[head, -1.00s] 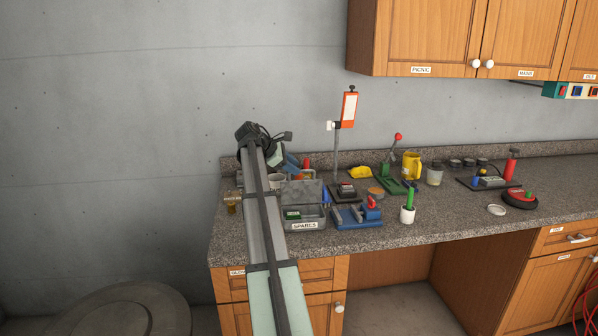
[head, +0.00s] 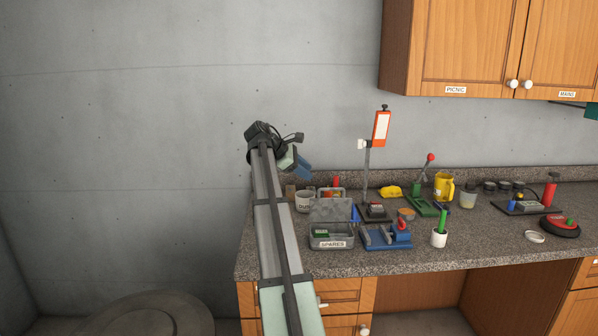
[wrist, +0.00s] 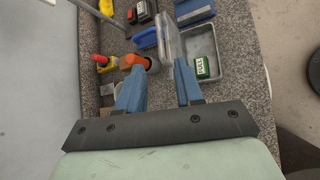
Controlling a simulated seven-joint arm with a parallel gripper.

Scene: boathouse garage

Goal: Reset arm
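My gripper (head: 301,165) is above the left end of the counter, near the concrete wall. In the wrist view its two blue fingers (wrist: 158,85) are spread apart with nothing held between them. Below it in the head view is a white mug (head: 304,203). Beside the mug is the grey SPARES box (head: 331,243), with its lid up and a green item (head: 321,234) inside. The wrist view looks down on this box, and the green item (wrist: 202,67) shows there too. My arm hides part of the counter's left end.
Wall cabinets (head: 470,45) hang upper right. Bare wall lies left of my arm.

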